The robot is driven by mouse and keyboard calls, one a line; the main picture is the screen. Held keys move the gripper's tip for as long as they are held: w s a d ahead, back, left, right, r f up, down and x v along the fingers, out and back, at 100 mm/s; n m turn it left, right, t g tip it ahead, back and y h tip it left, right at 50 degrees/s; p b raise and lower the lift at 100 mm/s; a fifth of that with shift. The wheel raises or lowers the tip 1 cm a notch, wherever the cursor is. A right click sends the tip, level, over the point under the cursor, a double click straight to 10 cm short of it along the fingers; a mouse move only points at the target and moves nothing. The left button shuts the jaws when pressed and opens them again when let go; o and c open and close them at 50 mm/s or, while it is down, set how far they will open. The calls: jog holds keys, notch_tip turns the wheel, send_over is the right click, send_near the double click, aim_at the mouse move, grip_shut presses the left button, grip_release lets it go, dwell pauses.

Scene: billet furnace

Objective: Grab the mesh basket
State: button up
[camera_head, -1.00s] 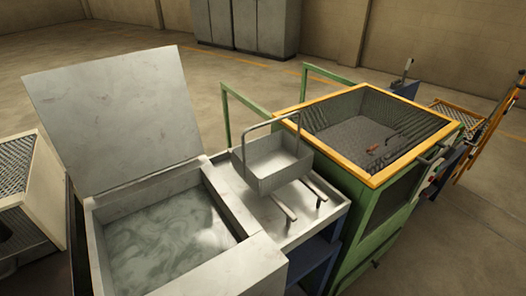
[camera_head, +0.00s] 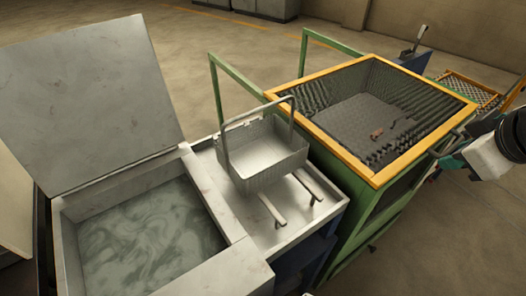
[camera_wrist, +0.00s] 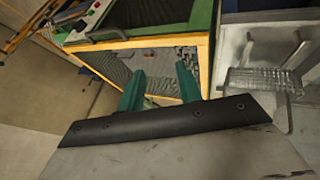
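The mesh basket (camera_head: 268,165) is a grey metal box with an upright arched handle. In the head view it stands on the steel ledge (camera_head: 240,205) between the liquid-filled tank and the green machine, behind two short rails. In the wrist view the basket (camera_wrist: 262,80) shows at the right, on the pale ledge. My gripper (camera_wrist: 160,70) has two green fingers, spread apart with nothing between them. It points toward the orange-rimmed machine, well to the left of the basket in the wrist view. In the head view my arm enters at the right edge, apart from the basket.
A steel tank (camera_head: 150,235) with swirling liquid and a raised lid (camera_head: 85,100) stands left of the basket. The green machine with an orange rim (camera_head: 345,150) stands close on its right, holding small reddish pieces. Green posts rise behind. Open floor lies behind and at lower right.

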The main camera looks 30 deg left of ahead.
jog(key=w+a+f+n+t+y, duration=0.15)
jog(key=a+n, duration=0.25)
jog(key=a, duration=0.4)
jog(key=w+a+n+y, duration=0.1)
jog(key=a+n+y, duration=0.25)
jog(key=a, duration=0.35)
jog(key=n+g+y, duration=0.1)
jog(key=n+y, duration=0.4)
jog(key=n, duration=0.5)
send_near(262, 109)
jog(key=x, duration=0.5)
jog(key=shift+w+d, duration=0.15)
jog(key=shift+x, duration=0.85)
jog(key=x, duration=0.6)
jog(key=shift+s, duration=0.2)
jog(key=shift+c, duration=0.3)
grip_shut()
